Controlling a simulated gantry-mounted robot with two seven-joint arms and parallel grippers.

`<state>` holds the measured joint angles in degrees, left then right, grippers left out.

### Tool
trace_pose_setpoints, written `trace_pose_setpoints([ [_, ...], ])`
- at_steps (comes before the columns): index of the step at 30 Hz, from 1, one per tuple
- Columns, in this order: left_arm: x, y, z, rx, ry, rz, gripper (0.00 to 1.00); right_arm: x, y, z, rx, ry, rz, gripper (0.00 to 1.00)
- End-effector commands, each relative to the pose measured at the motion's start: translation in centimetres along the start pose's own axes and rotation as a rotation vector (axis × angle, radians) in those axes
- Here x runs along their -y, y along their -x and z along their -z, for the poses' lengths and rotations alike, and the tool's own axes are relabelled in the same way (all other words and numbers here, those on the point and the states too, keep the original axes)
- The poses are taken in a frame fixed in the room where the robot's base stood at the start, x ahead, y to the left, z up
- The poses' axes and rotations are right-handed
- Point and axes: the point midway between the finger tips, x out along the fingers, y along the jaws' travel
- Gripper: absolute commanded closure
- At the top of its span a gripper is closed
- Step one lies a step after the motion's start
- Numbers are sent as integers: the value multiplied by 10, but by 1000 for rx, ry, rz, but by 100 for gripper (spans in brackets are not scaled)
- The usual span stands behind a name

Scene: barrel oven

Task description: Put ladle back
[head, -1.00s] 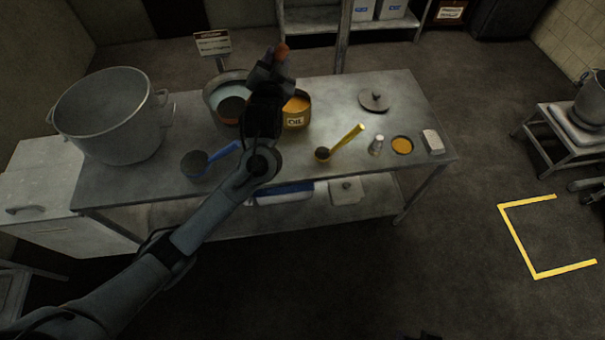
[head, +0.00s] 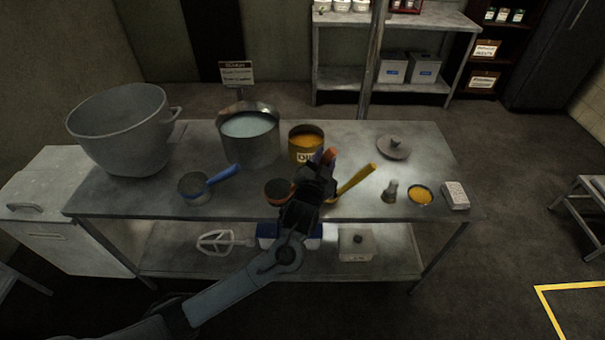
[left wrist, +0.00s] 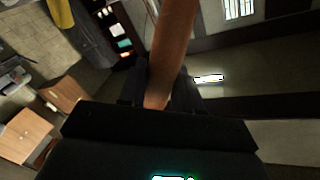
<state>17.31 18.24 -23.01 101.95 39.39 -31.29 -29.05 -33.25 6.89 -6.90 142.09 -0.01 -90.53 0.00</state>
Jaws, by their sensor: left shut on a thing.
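My left gripper (head: 320,176) is shut on the orange-brown handle of a ladle (head: 278,190). The ladle's dark round cup hangs left of the gripper, over the front of the metal table (head: 235,200); I cannot tell if it touches the tabletop. In the left wrist view the handle (left wrist: 174,45) runs up between the two fingers. A blue-handled ladle (head: 222,176) lies to the left. A yellow-handled ladle (head: 357,181) is just right of my gripper, its cup hidden behind my gripper. My right gripper is not in view.
A pot of pale liquid (head: 250,146) and an oil tin (head: 304,140) stand behind my gripper. A large pot (head: 120,135) is at the left. A lid (head: 393,148), a shaker (head: 390,192), a small yellow-filled bowl (head: 420,195) and a white block (head: 455,195) are at the right.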

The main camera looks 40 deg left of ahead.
Motion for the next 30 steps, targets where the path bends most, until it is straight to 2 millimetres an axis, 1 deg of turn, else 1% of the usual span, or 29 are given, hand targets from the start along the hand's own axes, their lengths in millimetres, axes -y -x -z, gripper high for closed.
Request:
trace_pose_setpoints([
  [1, 4, -9, -13, 2, -6, 3, 100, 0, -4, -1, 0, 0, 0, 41],
  [6, 12, -33, -41, 1, -5, 4, 100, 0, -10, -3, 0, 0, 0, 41],
  [9, 16, -44, -54, 1, -2, 3, 100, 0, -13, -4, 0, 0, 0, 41],
  [12, 18, -51, -63, 0, -2, 2, 100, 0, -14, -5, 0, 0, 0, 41],
  [17, 20, -56, -68, -1, 0, 0, 100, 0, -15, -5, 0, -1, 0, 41],
  [20, 18, -56, -72, 0, 0, 0, 100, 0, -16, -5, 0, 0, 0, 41],
  [27, 2, -56, -96, 1, 0, 0, 100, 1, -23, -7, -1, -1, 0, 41],
  [30, -2, -56, -101, 0, 0, 1, 100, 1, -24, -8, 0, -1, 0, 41],
])
